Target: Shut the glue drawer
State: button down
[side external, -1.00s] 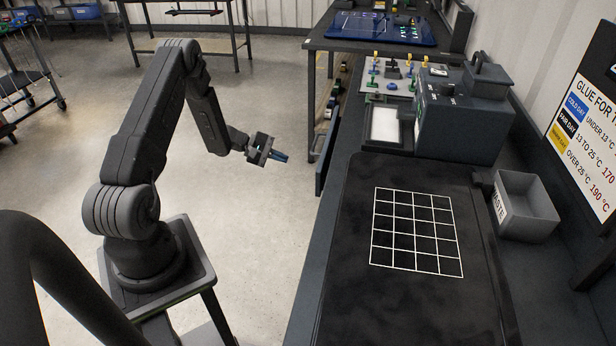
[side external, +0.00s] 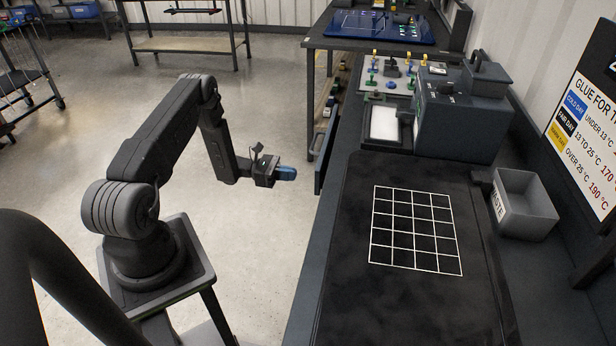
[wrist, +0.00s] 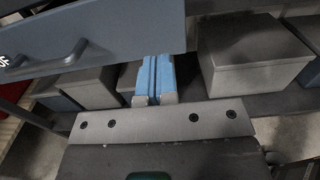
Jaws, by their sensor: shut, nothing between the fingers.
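A dark blue-grey drawer front (side external: 326,150) stands out from the left side of the bench in the side view, so that drawer is pulled out. Its inside is mostly hidden. In the wrist view a blue-grey front (wrist: 110,28) with a dark bar handle (wrist: 45,62) fills the upper left; only a scrap of its label shows, and I cannot read it as glue. My gripper (side external: 287,173) is shut and empty, with blue fingers, left of and apart from the drawer front. The fingers (wrist: 153,80) point at the space under the front's lower edge in the wrist view.
Grey boxes (wrist: 250,55) sit below the bench in the wrist view. The bench top carries a dark gridded mat (side external: 345,285), a grey machine (side external: 460,130) and a waste bin (side external: 527,215). Open floor (side external: 265,240) lies between my arm and the bench.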

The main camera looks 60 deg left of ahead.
aim_at(323, 179)
jog(key=x, duration=0.5)
jog(key=shift+w+d, duration=0.3)
jog(key=shift+d, duration=0.1)
jog(key=x, duration=0.4)
jog(key=shift+f, duration=0.1)
jog(key=shift+w+d, duration=0.3)
jog(key=shift+w, duration=0.1)
jog(key=shift+a, duration=0.1)
